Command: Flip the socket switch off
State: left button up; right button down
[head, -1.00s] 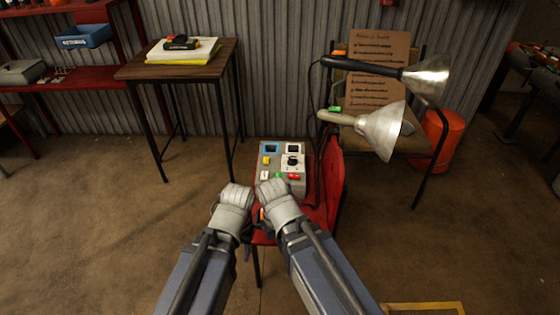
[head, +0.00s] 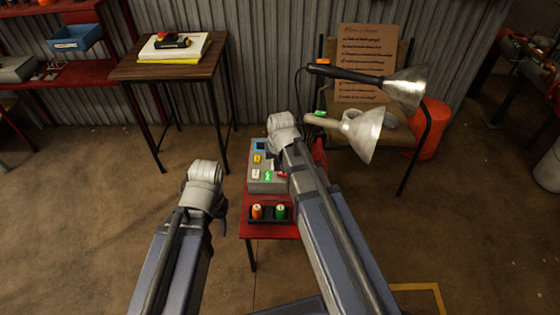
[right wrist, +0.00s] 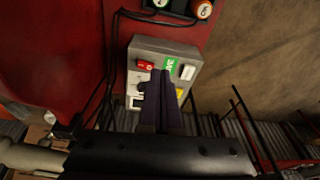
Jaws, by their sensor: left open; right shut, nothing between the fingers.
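I cannot tell for certain which is the socket switch. My right gripper (right wrist: 160,73) is shut and empty over the box face, its tips by the red switch and green label; contact is unclear. It hides part of the face. My left gripper (head: 206,168) is open, left of the box and apart from it.
A black holder (head: 269,222) with an orange and a green cylinder stands in front of the box. Two metal lamps (head: 362,135) are close on the right, before a chair with a written board (head: 366,62). A wooden table (head: 172,68) stands back left. Floor at left is clear.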

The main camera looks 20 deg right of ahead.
aim_at(281, 176)
pick_arm(q)
notch_tip(281, 176, up, 3)
jog(key=shift+f+p, duration=0.1)
jog(key=shift+p, duration=0.7)
pick_arm(e)
jog(key=shift+m+t, duration=0.4)
jog(key=shift+m, duration=0.3)
jog(key=w+d+r, duration=0.1)
jog(key=d, duration=0.1)
jog(key=w+d+r, duration=0.1)
jog(key=w+r, duration=0.1)
jog(key=shift+w+d, duration=0.15)
jog(key=shift+d, duration=0.2)
pick_arm(q)
jog(key=shift+f, duration=0.1)
pick_arm(e)
jog(key=b+x, duration=1.2)
jog(key=x, duration=0.1)
jog(key=shift+s+a+f+b, duration=0.15)
jog(key=shift+s+a+b, duration=0.15)
jog(key=shift+s+b, duration=0.1)
jog(key=shift+a+f+b, duration=0.1)
jog(key=shift+f+b, duration=0.3)
pick_arm(q)
notch_tip(281, 176, down, 13)
jog(key=shift+f, duration=0.15)
jog(key=shift+a, duration=0.1)
